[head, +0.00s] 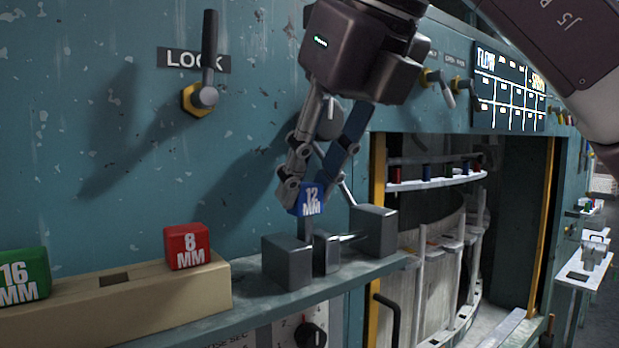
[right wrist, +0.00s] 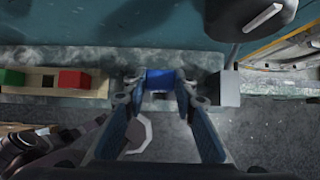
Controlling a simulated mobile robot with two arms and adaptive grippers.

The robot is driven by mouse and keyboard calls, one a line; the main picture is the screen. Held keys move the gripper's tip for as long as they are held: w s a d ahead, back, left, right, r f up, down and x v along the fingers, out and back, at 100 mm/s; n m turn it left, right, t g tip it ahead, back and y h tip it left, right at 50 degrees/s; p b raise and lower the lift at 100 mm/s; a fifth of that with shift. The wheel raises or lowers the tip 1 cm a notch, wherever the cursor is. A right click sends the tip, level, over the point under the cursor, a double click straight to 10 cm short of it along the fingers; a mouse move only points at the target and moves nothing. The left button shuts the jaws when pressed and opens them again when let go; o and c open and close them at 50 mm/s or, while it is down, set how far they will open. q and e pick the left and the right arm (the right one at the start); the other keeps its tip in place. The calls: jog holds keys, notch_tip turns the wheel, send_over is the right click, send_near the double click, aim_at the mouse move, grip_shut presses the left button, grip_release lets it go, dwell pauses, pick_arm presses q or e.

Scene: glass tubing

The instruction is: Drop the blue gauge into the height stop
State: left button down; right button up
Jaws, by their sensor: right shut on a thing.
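The blue gauge (head: 308,201), a small cube marked "12 MM", is between the fingertips of my right gripper (head: 308,188). In the right wrist view the blue gauge (right wrist: 160,79) sits between both fingers of my right gripper (right wrist: 160,92). The gripper is shut on it and holds it above the height stop, a set of grey metal blocks with a rod (head: 287,263) on the ledge. The gauge appears over the gap between the blocks, but its exact clearance is hard to tell. The left gripper is not seen in the head view.
A lock lever (head: 208,75) sticks out from the teal wall. An open machine bay lies at the right.

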jog(key=shift+f+b, duration=0.9)
jog(key=shift+f, duration=0.35)
jog(key=o, duration=1.2)
jog(key=shift+r, duration=0.1)
jog(key=v, duration=1.2)
